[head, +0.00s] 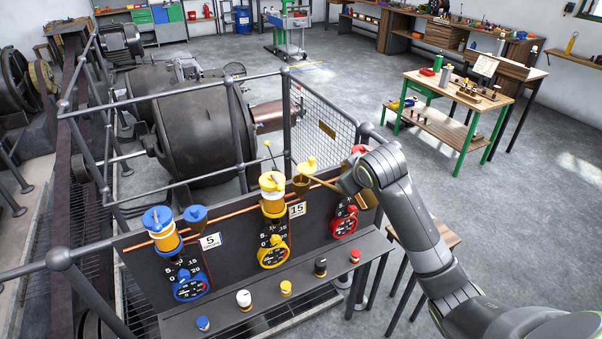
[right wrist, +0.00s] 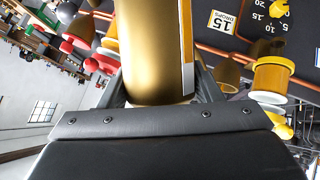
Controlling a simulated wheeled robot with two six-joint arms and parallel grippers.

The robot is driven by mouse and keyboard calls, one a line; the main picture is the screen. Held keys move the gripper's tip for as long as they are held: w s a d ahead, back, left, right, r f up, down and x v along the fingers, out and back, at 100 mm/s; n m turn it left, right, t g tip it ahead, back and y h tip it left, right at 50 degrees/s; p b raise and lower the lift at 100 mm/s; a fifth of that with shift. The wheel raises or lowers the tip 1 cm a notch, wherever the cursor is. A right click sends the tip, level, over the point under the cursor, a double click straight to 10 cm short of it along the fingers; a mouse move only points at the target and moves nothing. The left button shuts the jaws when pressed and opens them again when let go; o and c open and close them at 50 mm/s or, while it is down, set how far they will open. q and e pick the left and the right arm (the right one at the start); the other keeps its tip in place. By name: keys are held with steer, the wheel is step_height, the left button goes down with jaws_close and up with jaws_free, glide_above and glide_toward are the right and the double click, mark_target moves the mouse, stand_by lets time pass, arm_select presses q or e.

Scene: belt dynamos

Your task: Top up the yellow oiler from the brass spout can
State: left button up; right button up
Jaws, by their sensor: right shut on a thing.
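The yellow oiler (head: 272,192) stands on the dark panel, with a 15 label beside it. A small brass cup (head: 301,185) sits at its right under a raised yellow lid (head: 307,164). My right gripper (head: 352,182) is shut on the brass spout can, whose thin spout (head: 325,184) points left and slightly up, its tip close to the brass cup. I cannot tell whether they touch, or whether oil flows. The can's body is mostly hidden by my arm in the head view; in the right wrist view the brass body (right wrist: 155,50) fills the jaws. My left gripper is out of view.
Several small caps line the front shelf (head: 262,302). Grey railing (head: 286,110) stands behind. Open floor lies beyond, with a green-legged bench (head: 455,100).

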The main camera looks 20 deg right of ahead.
steer(key=shift+r, duration=0.2)
stand_by(0.5)
steer(key=shift+w+a+r+g+h, duration=0.1)
steer(key=shift+r+g+h, duration=0.2)
